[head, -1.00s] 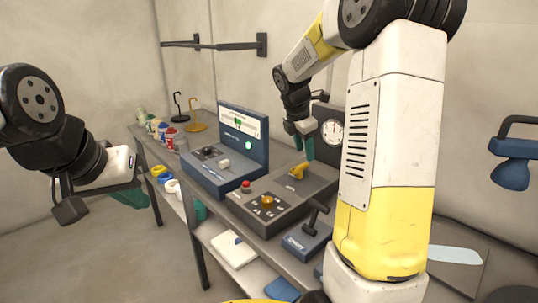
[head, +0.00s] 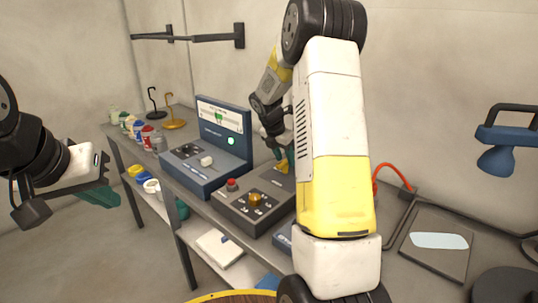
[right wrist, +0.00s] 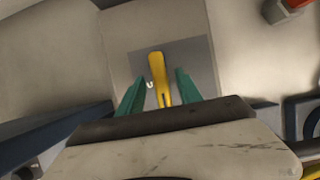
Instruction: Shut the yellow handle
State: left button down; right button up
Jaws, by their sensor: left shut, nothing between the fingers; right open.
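The yellow handle (right wrist: 157,70) lies between the two green fingers of my right gripper (right wrist: 157,90) in the right wrist view. The fingers are open, one on each side, with a visible gap to the handle. In the head view the right gripper (head: 282,158) is down at the dark grey control box (head: 240,213); only a little yellow (head: 284,167) shows there, and my arm hides much of the box's right side. My left gripper (head: 100,196) is shut and empty, off the bench at the left.
The box also carries a red button (head: 232,184) and an orange knob (head: 255,198). A blue console (head: 205,178) with a display stands left of it. Cans and two hooks stand at the bench's far end. A red cable (head: 393,170) lies at the right.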

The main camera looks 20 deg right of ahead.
jog(key=shift+c, duration=0.2)
grip_shut()
jog(key=shift+m, duration=0.3)
jog(key=m, duration=0.2)
jog(key=m+g, duration=0.1)
jog(key=shift+w+m+g+h, duration=0.15)
jog(key=shift+m+g+h, duration=0.15)
jog(key=shift+m, duration=0.1)
jog(key=m+g, duration=0.2)
jog(key=m, duration=0.2)
jog(key=shift+w, duration=0.15)
jog(key=m, duration=0.2)
jog(key=m+g, duration=0.1)
jog(key=m, duration=0.2)
jog(key=shift+w+g+y, duration=0.1)
jog(key=shift+g+y, duration=0.2)
jog(key=shift+y, duration=0.1)
jog(key=shift+d+m+g+y, duration=0.1)
jog(key=shift+m+g+y, duration=0.25)
jog(key=shift+m, duration=0.75)
jog(key=shift+m+g+y, duration=0.15)
jog(key=shift+m+y, duration=0.3)
jog(key=shift+m, duration=0.65)
